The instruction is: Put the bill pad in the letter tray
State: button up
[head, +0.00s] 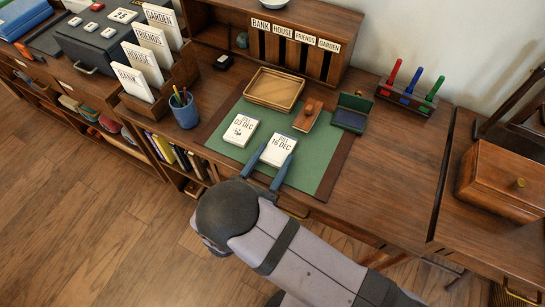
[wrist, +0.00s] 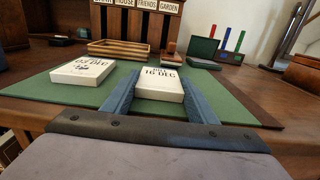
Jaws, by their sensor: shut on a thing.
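Two white pads lie on the green desk mat. The pad reading "16 DEC" (head: 279,148) is between the fingers of my gripper (head: 277,153), which is shut on it. In the wrist view this pad (wrist: 160,85) sits between both fingers (wrist: 159,78), at or very near mat height; I cannot tell if it is lifted. The other pad, "03 DEC" (head: 240,130), lies to its left with a dark mark under its date, also in the wrist view (wrist: 83,71). The wooden letter tray (head: 275,106) stands empty behind the pads, also in the wrist view (wrist: 119,53).
Behind the right pad are a wooden stamp block (head: 308,114) and an open green ink pad box (head: 351,113). A pencil cup (head: 185,112) stands left of the mat (head: 321,165). Labelled slots (head: 290,52) stand behind the tray. The mat's right part is clear.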

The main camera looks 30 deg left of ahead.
jog(key=o, duration=1.1)
jog(key=shift+c, duration=0.2)
jog(key=shift+r, duration=0.15)
jog(key=s+b, duration=0.1)
jog(key=s, duration=0.9)
jog(key=shift+s, duration=0.4)
jog(key=shift+o, duration=0.5)
jog(key=shift+s, duration=0.6)
